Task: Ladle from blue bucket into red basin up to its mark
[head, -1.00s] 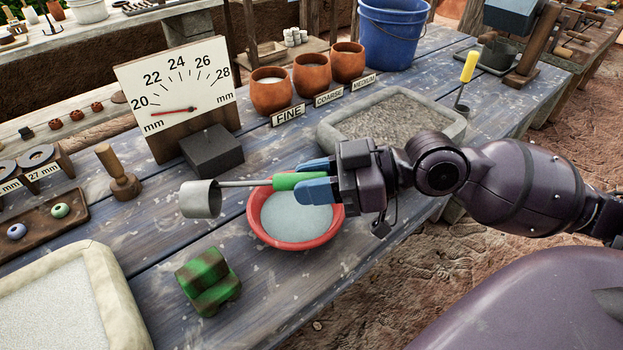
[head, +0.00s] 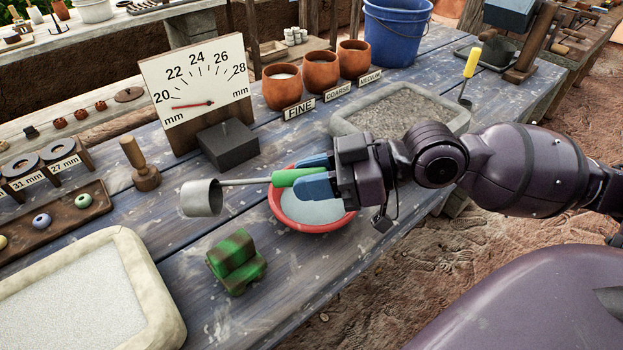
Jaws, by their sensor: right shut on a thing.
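The red basin (head: 313,226) stands on the blue plank table and holds pale grey liquid; my right arm hides part of it, and no mark shows. My right gripper (head: 305,180) is shut on the green handle of the ladle (head: 201,197). The ladle's metal cup hangs over the table to the left of the basin, opening upward; its contents cannot be made out. The blue bucket (head: 395,32) stands at the back of the table, its inside mostly out of sight. My left gripper is not in view.
A dial board (head: 198,85), a dark block (head: 228,144) and clay pots (head: 321,70) stand behind. A stone tray (head: 402,105) lies behind my right arm. A green block (head: 236,262) and a pale tray (head: 165,300) are front left. A yellow-handled tool (head: 471,65) stands at right.

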